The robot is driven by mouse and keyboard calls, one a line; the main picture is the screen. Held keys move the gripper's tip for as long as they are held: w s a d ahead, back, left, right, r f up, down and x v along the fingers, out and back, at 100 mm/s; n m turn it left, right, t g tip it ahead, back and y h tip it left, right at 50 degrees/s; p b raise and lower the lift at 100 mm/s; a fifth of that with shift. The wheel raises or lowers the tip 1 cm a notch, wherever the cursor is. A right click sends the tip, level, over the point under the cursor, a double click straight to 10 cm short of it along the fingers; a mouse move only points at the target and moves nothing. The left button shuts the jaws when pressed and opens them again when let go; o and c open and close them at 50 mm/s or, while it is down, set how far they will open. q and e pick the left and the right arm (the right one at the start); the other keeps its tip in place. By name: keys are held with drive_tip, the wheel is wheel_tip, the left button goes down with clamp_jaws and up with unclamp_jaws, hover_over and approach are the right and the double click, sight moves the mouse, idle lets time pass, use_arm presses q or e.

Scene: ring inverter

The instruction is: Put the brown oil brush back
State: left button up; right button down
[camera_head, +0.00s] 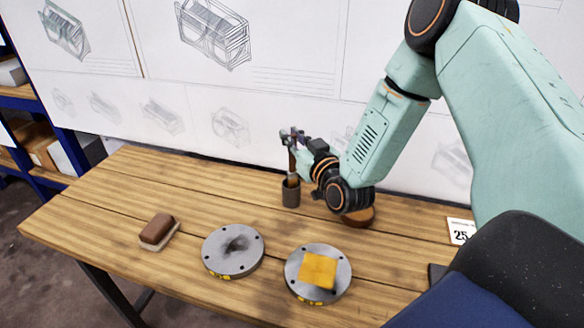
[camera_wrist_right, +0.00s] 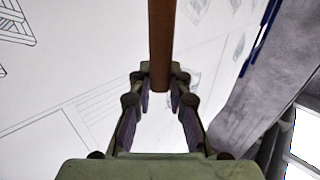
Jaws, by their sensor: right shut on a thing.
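My right gripper (camera_head: 293,143) is shut on the brown oil brush (camera_head: 292,162), near the back of the table. The brush is roughly upright. Its lower end is at the mouth of a dark round cup (camera_head: 291,194); I cannot tell how deep it is inside. In the right wrist view, the brown handle (camera_wrist_right: 161,45) runs up between the two fingers of my right gripper (camera_wrist_right: 160,85). The cup does not show there. My left gripper is not in view.
A brown block-shaped brush (camera_head: 157,230) lies at the left of the wooden table (camera_head: 110,215). A bare metal disc (camera_head: 222,262) and another disc (camera_head: 333,292) with a yellow cloth (camera_head: 318,270) lie in front. A round wooden thing (camera_head: 360,218) is partly behind my right wrist. A number card (camera_head: 461,231) stands right.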

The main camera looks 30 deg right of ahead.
sight(293, 158)
drive_tip(key=shift+w+a+f+b, duration=0.1)
drive_tip(key=shift+a+f+b, duration=0.05)
drive_tip(key=shift+f, duration=0.4)
drive_tip(key=shift+a+f+b, duration=0.15)
drive_tip(key=shift+f, duration=0.35)
wheel_tip(293, 158, down, 2)
drive_tip(key=shift+f+b, duration=0.15)
drive_tip(key=shift+b, duration=0.3)
drive_tip(key=shift+d+f, duration=0.15)
drive_tip(key=shift+f, duration=0.3)
drive_tip(key=c, duration=1.3)
unclamp_jaws()
